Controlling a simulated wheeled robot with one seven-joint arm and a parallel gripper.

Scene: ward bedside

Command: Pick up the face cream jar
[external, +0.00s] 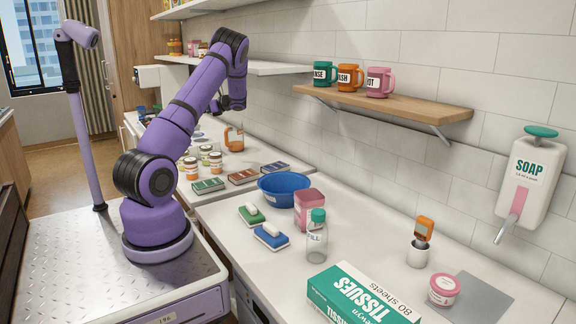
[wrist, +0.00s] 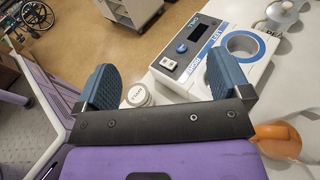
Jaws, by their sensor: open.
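A low pink jar (external: 443,291) with a pale label stands on the counter at the front right of the external view. It looks like a cream jar, but its label is too small to read. My gripper (external: 236,103) is far from it, raised over the far part of the counter. In the wrist view my gripper (wrist: 163,82) is open, with its blue-grey fingers wide apart and nothing held. A small white-lidded jar (wrist: 138,95) shows below, near the left finger; I cannot read its lid.
Several white-lidded jars (external: 206,155) and an orange jug (external: 234,138) stand on the far counter. A white device (wrist: 200,48) lies beyond the fingers. A tissue box (external: 360,298), clear bottle (external: 316,222) and thermometer in a cup (external: 419,252) stand near the pink jar.

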